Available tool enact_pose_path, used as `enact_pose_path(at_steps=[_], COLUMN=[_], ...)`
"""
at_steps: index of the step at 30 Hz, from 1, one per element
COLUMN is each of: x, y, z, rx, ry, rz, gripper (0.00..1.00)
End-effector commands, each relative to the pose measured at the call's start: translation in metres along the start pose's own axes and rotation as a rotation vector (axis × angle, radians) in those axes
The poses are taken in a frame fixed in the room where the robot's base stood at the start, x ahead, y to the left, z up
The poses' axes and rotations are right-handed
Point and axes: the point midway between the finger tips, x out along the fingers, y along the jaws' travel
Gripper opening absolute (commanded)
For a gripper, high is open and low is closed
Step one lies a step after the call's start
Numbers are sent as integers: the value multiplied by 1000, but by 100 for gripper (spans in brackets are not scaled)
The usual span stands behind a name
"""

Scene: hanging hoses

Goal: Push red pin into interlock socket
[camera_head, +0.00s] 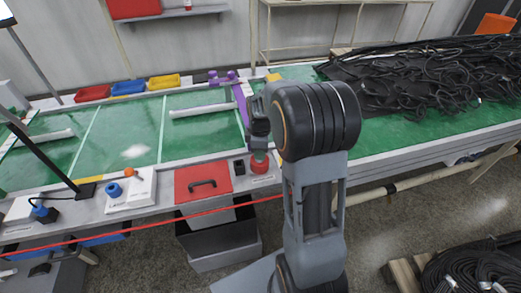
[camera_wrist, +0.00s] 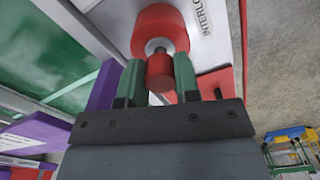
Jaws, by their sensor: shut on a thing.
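The red pin (camera_wrist: 159,72) sits between the two green fingers of my gripper (camera_wrist: 159,82) in the wrist view, and the gripper is shut on it. The pin's grey tip points at the round red interlock socket (camera_wrist: 160,25). A grey ring shows where tip and socket meet; I cannot tell how deep the tip sits. In the head view the red socket (camera_head: 259,164) is on the bench's front edge, with my gripper (camera_head: 259,142) just above it. The pin is hidden there by my gripper and wrist.
A red panel with a black handle (camera_head: 203,184) lies left of the socket. A white box with a blue knob (camera_head: 114,190) is further left. A purple part (camera_head: 241,103) stands behind my gripper. Black hoses (camera_head: 430,75) cover the bench's right side. A red cord (camera_head: 140,226) runs along the front.

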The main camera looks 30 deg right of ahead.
Motion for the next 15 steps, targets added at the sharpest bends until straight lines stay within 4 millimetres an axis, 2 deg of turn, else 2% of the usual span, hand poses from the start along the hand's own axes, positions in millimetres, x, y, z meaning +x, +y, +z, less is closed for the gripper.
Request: enact_pose_path(at_steps=[15], x=[14], y=[0], z=[0], rx=[0], ry=[0], rz=[1], gripper=[7])
